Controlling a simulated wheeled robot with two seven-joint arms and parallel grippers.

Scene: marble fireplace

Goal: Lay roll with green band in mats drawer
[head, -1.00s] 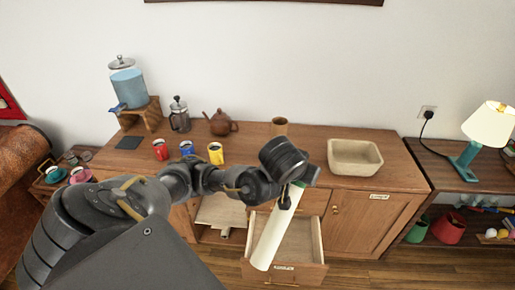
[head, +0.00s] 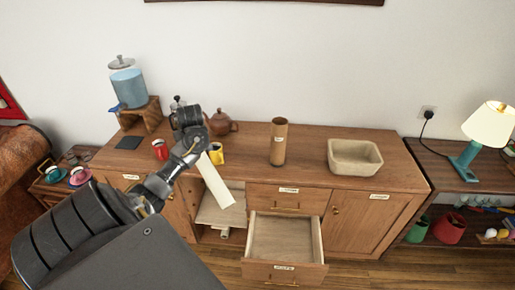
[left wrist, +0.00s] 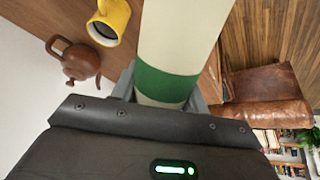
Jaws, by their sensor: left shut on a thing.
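My left gripper (head: 199,150) is shut on the cream roll (head: 214,183), near its upper end. The roll hangs tilted, its lower end toward the right, in front of the cabinet and left of the open drawer. The left wrist view shows the roll (left wrist: 183,35) with its green band (left wrist: 166,84) between the fingers. The open lower drawer (head: 284,268) looks empty; its front label is too small to read. My right gripper is not in view.
A brown upright tube (head: 278,143) and a beige basin (head: 355,157) stand on the cabinet top. Mugs, including a yellow one (head: 216,153), and a teapot (head: 221,123) stand near my left gripper. An open cabinet bay (head: 222,217) is left of the drawer.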

